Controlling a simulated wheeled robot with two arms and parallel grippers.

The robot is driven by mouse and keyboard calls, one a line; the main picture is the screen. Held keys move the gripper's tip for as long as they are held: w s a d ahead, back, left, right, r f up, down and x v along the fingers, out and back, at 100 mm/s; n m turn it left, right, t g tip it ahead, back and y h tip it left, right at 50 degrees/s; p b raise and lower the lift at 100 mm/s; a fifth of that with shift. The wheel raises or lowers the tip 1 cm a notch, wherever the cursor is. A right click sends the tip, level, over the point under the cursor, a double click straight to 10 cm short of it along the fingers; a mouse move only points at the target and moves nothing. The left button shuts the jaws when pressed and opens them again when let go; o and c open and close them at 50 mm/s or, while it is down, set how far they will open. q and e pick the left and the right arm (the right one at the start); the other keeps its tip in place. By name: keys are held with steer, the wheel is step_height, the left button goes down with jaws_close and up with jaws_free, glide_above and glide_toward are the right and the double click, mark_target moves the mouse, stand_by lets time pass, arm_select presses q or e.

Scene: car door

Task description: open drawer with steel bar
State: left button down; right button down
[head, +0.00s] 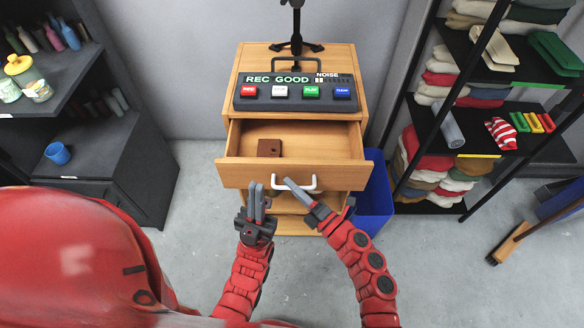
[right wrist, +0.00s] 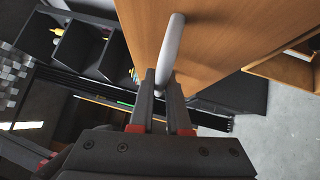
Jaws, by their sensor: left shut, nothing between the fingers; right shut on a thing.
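The wooden drawer (head: 250,174) is pulled out from the cabinet (head: 350,108), with its inside visible from above. The pale steel bar handle (head: 307,188) is on the drawer's front. My right gripper (head: 288,183) is at the handle and shut on it; the right wrist view shows the bar (right wrist: 171,50) between the fingers (right wrist: 164,92). My left gripper (head: 257,190) is shut and empty, pointing up just left of the handle, in front of the drawer.
A control box (head: 296,97) with coloured buttons sits on the cabinet top. A blue bin (head: 375,205) stands right of the cabinet. Dark shelves stand at left (head: 90,140) and right (head: 440,130).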

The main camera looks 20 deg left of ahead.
steer(key=s+d+b, duration=0.1)
steer(key=s+d, duration=0.1)
steer(key=s, duration=0.7)
steer(key=shift+d, duration=0.3)
steer(key=c, duration=0.9)
jaws_free()
steer(key=b+v, duration=0.2)
steer(key=v, duration=1.5)
steer(key=shift+b, duration=0.4)
